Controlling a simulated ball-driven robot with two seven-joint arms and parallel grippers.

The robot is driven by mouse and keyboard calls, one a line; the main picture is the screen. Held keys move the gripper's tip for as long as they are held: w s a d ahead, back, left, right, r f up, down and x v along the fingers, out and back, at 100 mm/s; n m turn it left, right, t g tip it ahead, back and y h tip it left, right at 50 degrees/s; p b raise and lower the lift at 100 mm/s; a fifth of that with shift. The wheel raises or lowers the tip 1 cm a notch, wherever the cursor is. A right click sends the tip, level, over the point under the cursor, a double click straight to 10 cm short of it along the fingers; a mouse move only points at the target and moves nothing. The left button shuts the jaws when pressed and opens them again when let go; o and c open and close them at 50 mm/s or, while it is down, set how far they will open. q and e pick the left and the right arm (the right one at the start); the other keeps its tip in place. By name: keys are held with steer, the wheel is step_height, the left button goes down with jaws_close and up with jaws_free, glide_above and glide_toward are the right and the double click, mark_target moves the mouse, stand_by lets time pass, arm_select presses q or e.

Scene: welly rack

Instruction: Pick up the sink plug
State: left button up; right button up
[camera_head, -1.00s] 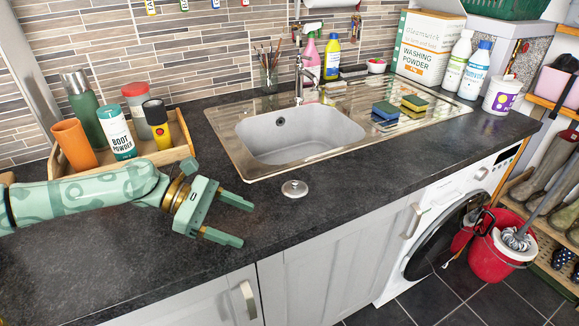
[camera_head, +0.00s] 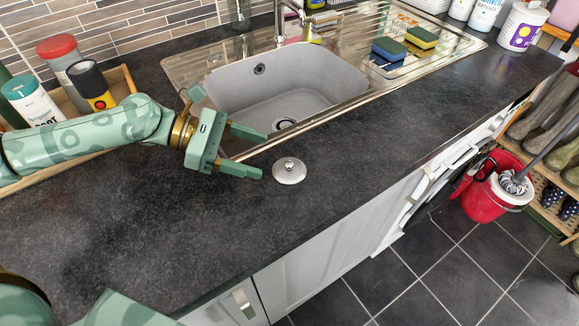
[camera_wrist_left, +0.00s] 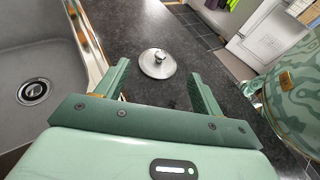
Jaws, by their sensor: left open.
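The sink plug (camera_head: 289,171) is a round metal disc with a small knob on top. It lies on the dark worktop just in front of the sink's front edge. My left gripper (camera_head: 263,155) is open and empty, with its fingers pointing at the plug from the left, a short gap away. In the left wrist view the plug (camera_wrist_left: 157,63) lies just beyond the fingertips, roughly between their lines, and nothing covers it. My right gripper is not in view; a green part of my own body shows at the lower left.
The grey sink (camera_head: 285,85) lies behind the plug. A wooden tray (camera_head: 125,82) with bottles stands at the left. Two sponges (camera_head: 404,45) rest on the drainer. The worktop to the right of the plug is clear, and its front edge (camera_head: 330,212) is close.

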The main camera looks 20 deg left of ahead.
mark_target(284, 163)
arm_select(q)
steer(key=b+x, duration=0.1)
steer(key=x, duration=0.7)
steer(key=shift+s, duration=0.15)
jaws_close()
